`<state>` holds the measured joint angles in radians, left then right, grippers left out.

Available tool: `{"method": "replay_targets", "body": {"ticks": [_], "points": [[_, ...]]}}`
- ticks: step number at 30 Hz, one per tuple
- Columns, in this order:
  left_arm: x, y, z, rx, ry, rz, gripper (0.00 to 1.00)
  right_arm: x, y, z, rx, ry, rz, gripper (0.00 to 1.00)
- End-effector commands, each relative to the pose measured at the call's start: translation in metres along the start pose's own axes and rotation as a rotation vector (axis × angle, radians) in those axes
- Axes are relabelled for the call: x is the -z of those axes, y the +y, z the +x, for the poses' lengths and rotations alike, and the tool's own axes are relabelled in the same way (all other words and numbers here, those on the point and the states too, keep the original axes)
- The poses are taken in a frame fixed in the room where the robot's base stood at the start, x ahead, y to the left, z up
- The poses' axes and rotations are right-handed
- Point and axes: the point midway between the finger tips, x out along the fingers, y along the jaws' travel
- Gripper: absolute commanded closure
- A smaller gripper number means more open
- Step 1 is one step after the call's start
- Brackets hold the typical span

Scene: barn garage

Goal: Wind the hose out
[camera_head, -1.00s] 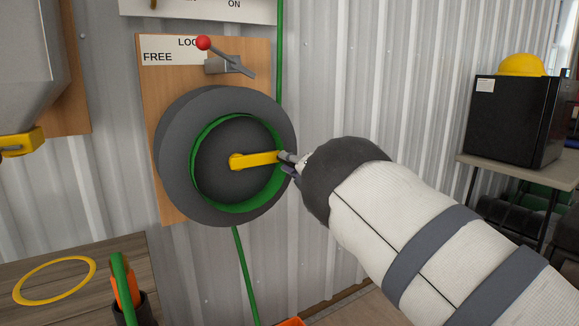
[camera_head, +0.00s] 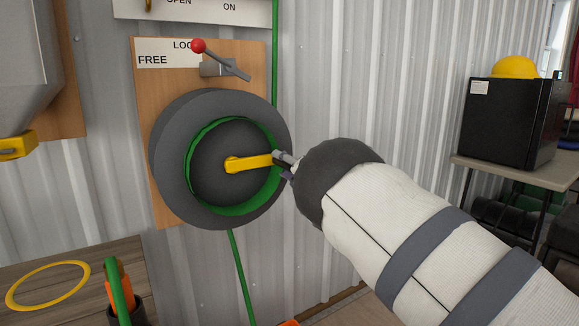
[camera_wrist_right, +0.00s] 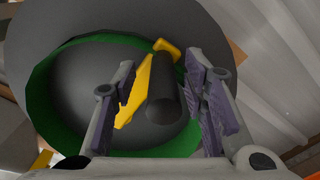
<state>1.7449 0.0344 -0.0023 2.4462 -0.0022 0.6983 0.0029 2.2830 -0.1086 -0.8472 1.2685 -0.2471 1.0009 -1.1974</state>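The dark hose reel (camera_head: 170,160) with a green inner ring (camera_head: 200,145) is mounted on a wooden board on the wall. Its yellow crank (camera_head: 247,163) points right from the hub. A green hose (camera_head: 238,265) hangs below the reel. The lever's red knob (camera_head: 198,46) covers the end of the "LOCK" label, with "FREE" left of it. My right gripper (camera_head: 283,165) is at the crank's outer end. In the right wrist view, its fingers (camera_wrist_right: 165,105) stand apart on either side of the crank's dark handle (camera_wrist_right: 160,90), with gaps visible. My left gripper is out of view.
A wooden surface (camera_head: 75,250) at lower left carries a yellow ring (camera_head: 50,286) and a dark cup holding green- and orange-handled things. A grey hopper (camera_head: 25,60) is at upper left. A table with a black box (camera_head: 510,120) and yellow helmet (camera_head: 515,67) stands at right.

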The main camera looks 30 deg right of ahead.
Motion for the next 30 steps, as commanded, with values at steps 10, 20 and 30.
{"method": "replay_targets", "body": {"ticks": [10,20,30], "points": [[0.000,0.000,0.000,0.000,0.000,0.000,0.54,-0.001,0.000,-0.080,0.003,-0.002,-0.001,0.60],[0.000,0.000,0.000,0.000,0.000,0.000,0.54,0.000,0.000,-0.117,-0.002,0.000,0.000,0.60],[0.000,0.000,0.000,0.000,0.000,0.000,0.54,0.000,0.000,-0.117,0.000,0.000,0.000,0.60]]}}
